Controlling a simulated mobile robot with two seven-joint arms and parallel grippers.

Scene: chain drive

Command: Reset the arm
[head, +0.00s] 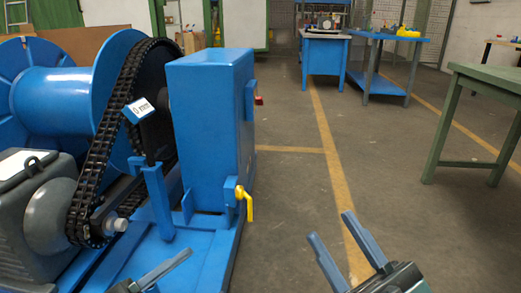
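My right gripper (330,226) is at the bottom right over bare floor. Its two fingers point up and away and stand clearly apart, with nothing between them. My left gripper (166,269) shows only in part at the bottom edge, in front of the machine's blue base. Its fingers appear nearly in line from this angle, so the gap between them cannot be judged. I see no object in it. The chain drive stands at the left: a black chain (97,150) runs from a large upper wheel down to a small lower sprocket.
Beside the chain stand a blue housing (210,130) with a yellow handle (246,203), a blue drum (60,95) and a grey motor (40,215). A green table (490,80) is at the right. Blue workbenches (326,62) stand at the back. The middle floor is clear.

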